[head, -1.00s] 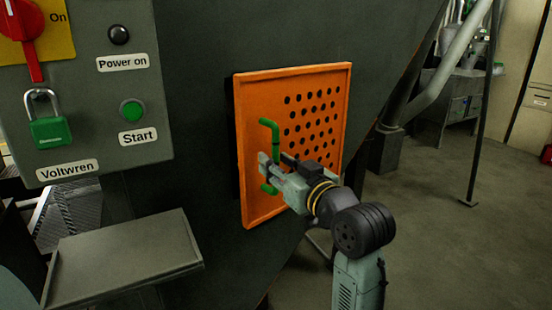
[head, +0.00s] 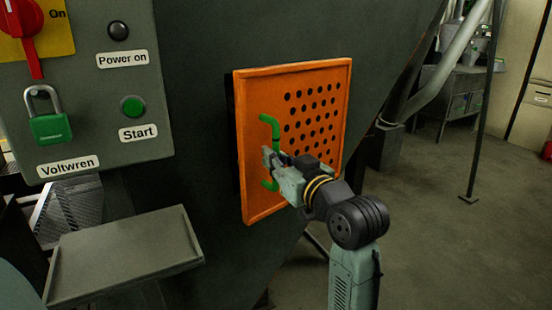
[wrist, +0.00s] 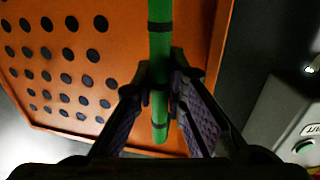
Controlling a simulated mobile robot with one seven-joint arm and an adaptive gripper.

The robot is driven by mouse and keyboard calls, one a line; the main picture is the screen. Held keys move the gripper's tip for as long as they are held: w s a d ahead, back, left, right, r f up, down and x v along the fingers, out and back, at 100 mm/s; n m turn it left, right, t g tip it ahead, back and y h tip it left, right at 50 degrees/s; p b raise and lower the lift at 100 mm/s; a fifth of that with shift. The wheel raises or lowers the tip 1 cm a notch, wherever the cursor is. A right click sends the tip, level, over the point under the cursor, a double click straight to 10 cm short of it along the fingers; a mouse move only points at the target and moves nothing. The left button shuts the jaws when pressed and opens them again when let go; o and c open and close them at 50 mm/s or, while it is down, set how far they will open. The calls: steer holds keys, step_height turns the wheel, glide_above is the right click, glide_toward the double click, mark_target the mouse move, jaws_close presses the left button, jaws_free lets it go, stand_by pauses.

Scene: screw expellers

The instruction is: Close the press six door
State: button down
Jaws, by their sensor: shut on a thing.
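The orange perforated press door (head: 310,85) is on the dark machine wall in the head view. It stands slightly off the wall at its left edge, where a narrow dark gap shows. A green bar handle (head: 270,121) is fixed upright near the door's left side. My gripper (head: 270,168) is at the lower part of this handle. In the wrist view the green handle (wrist: 160,45) runs down between my gripper's fingers (wrist: 160,95), which are shut on it. The door (wrist: 110,45) fills much of that view behind the handle.
A control panel (head: 95,90) with a red switch, green padlock and green start button is left of the door. A grey tray shelf (head: 125,255) juts out below it. A pipe (head: 445,75) and open floor (head: 430,240) are to the right.

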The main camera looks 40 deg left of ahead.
stand_by(0.5)
steer(key=x, duration=0.2)
steer(key=s+x, duration=0.1)
steer(key=x, duration=0.2)
steer(key=p+x, duration=0.1)
steer(key=x, duration=0.1)
steer(key=shift+s+a+r, duration=0.1)
steer(key=shift+s+a, duration=0.15)
steer(key=shift+a, duration=0.25)
steer(key=c, duration=2.1)
jaws_free()
steer(key=shift+o, duration=1.4)
steer(key=shift+a, duration=0.25)
steer(key=shift+o, duration=1.1)
steer(key=shift+d, duration=0.1)
